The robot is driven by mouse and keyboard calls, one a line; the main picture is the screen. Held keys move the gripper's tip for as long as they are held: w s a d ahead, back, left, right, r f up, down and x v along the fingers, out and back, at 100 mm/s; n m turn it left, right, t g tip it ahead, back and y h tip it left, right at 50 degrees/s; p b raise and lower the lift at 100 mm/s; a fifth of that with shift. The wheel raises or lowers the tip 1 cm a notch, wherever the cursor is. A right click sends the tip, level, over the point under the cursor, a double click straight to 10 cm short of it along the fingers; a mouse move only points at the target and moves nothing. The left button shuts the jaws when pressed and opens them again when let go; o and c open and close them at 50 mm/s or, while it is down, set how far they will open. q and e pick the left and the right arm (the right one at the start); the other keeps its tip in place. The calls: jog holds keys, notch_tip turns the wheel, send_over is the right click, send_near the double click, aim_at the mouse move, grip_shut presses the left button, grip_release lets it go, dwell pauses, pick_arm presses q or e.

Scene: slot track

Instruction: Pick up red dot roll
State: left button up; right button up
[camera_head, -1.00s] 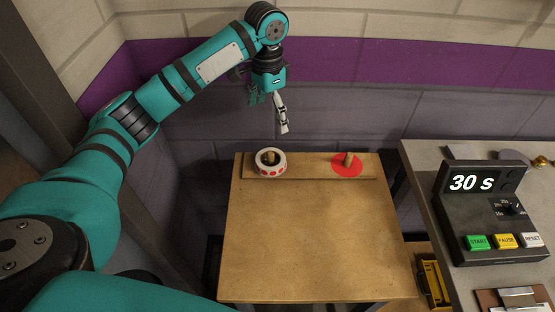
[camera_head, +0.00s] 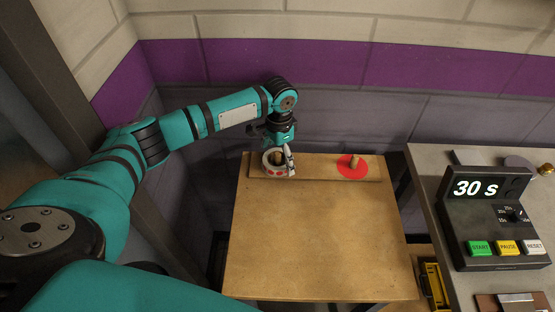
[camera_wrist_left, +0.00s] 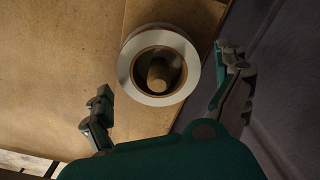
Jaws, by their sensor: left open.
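The red dot roll (camera_head: 270,170) is a white ring with red dots on its side. It sits around a wooden peg at the left end of a board on the table. In the left wrist view the roll (camera_wrist_left: 137,58) shows from above with the peg (camera_wrist_left: 159,74) inside its hole. My left gripper (camera_head: 283,162) is open at the roll in the head view and partly covers it. In the left wrist view its fingers (camera_wrist_left: 166,92) are spread wide to either side, with the roll's near part between or just ahead of them. Contact cannot be told. My right gripper is out of view.
A second peg (camera_head: 354,160) stands on a red disc (camera_head: 348,173) at the board's right end. The wooden table (camera_head: 315,240) is bare in front. A timer reading 30 s (camera_head: 476,188) stands on a grey bench (camera_head: 432,172) at right.

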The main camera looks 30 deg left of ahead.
pick_arm(q)
jog(key=shift+f, duration=0.4)
jog(key=shift+c, duration=0.3)
jog(key=c, duration=1.1)
jog(key=shift+c, duration=0.2)
jog(key=shift+r, duration=0.1)
